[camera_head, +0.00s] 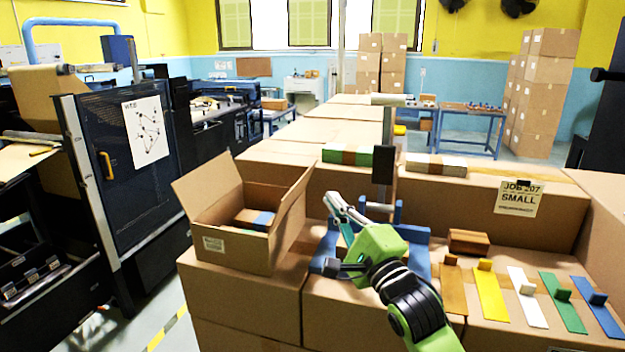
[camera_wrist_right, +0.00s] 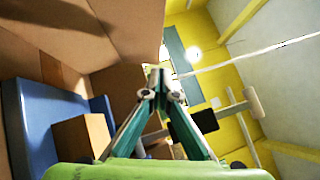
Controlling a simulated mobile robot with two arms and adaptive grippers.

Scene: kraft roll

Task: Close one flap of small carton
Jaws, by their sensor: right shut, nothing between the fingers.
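The small carton (camera_head: 232,247) stands open at the left front of the box stack, with tan and blue items inside. Its left flap (camera_head: 207,185) leans outward and its right flap (camera_head: 293,203) stands up, tilted outward to the right. My right gripper (camera_head: 333,203) is to the right of the carton, near the right flap, with a small gap apparent in the head view. In the right wrist view my gripper (camera_wrist_right: 161,84) has its fingertips together and empty, with brown cardboard (camera_wrist_right: 125,28) close at the upper left. My left gripper is out of view.
A blue fixture (camera_head: 416,262) lies behind and under my right gripper. A wooden block (camera_head: 468,241) and several coloured strips lie to the right. A sign (camera_head: 517,198) reads "JOB 207 SMALL". A dark machine (camera_head: 125,165) stands left of the carton.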

